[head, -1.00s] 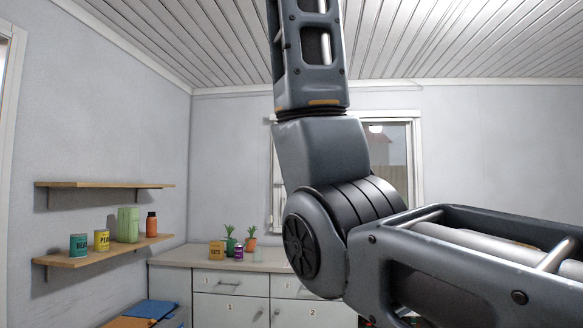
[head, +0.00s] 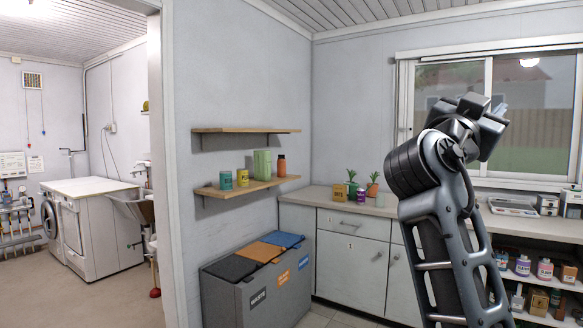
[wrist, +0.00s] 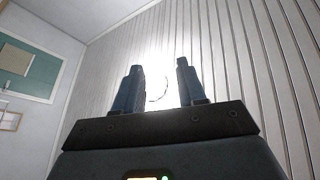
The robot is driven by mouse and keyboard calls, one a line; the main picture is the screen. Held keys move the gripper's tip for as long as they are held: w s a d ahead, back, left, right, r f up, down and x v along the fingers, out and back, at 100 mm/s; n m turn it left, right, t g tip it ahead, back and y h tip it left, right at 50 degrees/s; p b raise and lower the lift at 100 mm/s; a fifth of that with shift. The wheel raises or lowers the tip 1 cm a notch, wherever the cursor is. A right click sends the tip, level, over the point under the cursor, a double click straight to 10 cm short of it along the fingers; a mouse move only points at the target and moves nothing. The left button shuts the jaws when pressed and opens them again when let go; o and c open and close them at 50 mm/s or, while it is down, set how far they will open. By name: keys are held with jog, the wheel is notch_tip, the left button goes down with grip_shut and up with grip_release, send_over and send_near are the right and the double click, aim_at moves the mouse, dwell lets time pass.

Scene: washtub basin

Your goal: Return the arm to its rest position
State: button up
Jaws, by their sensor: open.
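My arm rises at the right of the head view, bent at a dark round joint. The wrist end is raised in front of the window, and its fingers are hard to make out there. In the wrist view my gripper (wrist: 160,88) points up at the ceiling. Its two fingers stand apart with nothing between them. A bright ceiling light shows behind the fingers.
A counter (head: 313,200) with drawers runs along the back wall below the window (head: 540,110). A lidded bin unit (head: 240,290) stands below. A doorway at left shows a white washing machine (head: 95,225).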

jog(key=a+f+n+t+y, duration=0.2)
jog(key=f+n+y, duration=0.25)
jog(key=f, duration=0.65)
jog(key=a+f+n+t+y, duration=0.25)
jog(key=f+n, duration=0.25)
jog(key=f, duration=0.7)
jog(key=s+a+f+n+y, duration=0.1)
jog(key=s+f+n+y, duration=0.15)
jog(key=s+f, duration=0.45)
jog(key=s+a+f+n+y, duration=0.2)
jog(key=s+f+y, duration=0.2)
jog(key=f, duration=0.6)
jog(key=s+a+f+n+g+y, duration=0.1)
jog(key=s+f+y, duration=0.15)
jog(key=s, duration=0.65)
jog(key=s+a+f+n+y, duration=0.1)
jog(key=s+f, duration=0.2)
jog(key=s, duration=0.6)
jog(key=s+a+f+n+g+y, duration=0.1)
jog(key=s+a+f+y, duration=0.15)
jog(key=s, duration=0.75)
jog(key=d+v, duration=0.1)
jog(key=v, duration=0.9)
jog(key=shift+s+r+m+g+h, duration=0.2)
jog(key=shift+r+m+g+h, duration=0.2)
jog(key=shift+r+h, duration=0.1)
